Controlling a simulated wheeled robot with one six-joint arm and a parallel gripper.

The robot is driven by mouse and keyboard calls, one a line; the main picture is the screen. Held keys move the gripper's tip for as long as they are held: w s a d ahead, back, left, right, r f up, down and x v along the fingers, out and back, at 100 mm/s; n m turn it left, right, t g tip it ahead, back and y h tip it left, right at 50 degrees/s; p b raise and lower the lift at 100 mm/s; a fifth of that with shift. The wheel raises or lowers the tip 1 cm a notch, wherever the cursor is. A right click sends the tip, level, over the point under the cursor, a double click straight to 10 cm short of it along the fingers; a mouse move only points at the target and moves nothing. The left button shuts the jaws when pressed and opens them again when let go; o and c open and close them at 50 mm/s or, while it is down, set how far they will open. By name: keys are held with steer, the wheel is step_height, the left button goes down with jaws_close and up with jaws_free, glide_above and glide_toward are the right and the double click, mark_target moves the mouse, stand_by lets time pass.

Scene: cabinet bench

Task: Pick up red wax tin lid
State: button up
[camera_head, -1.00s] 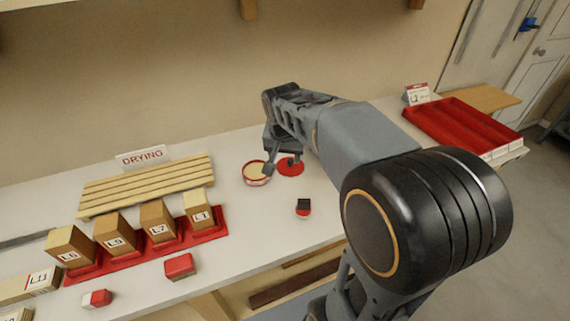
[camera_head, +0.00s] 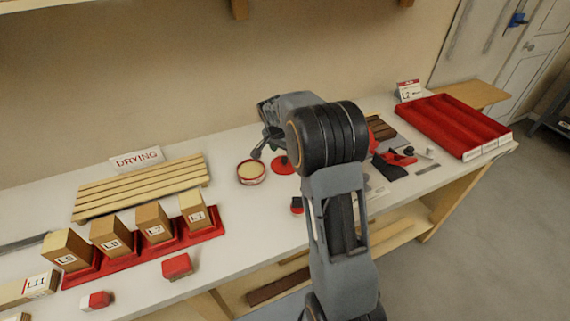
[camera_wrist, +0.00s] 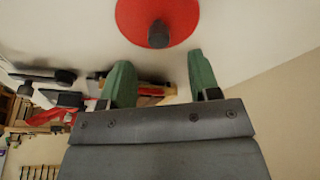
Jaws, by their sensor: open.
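The red wax tin lid (camera_head: 283,167) is a flat red disc lying on the white bench, just right of the open round tin (camera_head: 251,173) with pale wax inside. In the wrist view the lid (camera_wrist: 177,12) shows at the top centre, partly cut off by the frame edge, with a dark knob (camera_wrist: 159,35) on it. My gripper (camera_wrist: 160,75) is open and empty, its two green fingers apart, with the lid beyond their tips. In the head view my gripper (camera_head: 268,143) is near the lid, partly hidden by my arm.
A slatted drying rack (camera_head: 140,187) and a red tray of labelled blocks (camera_head: 205,235) stand to the left. A red divided tray (camera_head: 450,125) is at the right. A red tool (camera_head: 397,158) lies right of my arm. The wall is close behind.

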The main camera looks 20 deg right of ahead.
mark_target(285, 158)
steer(key=shift+p+x, duration=0.6)
steer(key=shift+x, duration=2.15)
steer(key=shift+s+a, duration=0.1)
steer(key=c, duration=1)
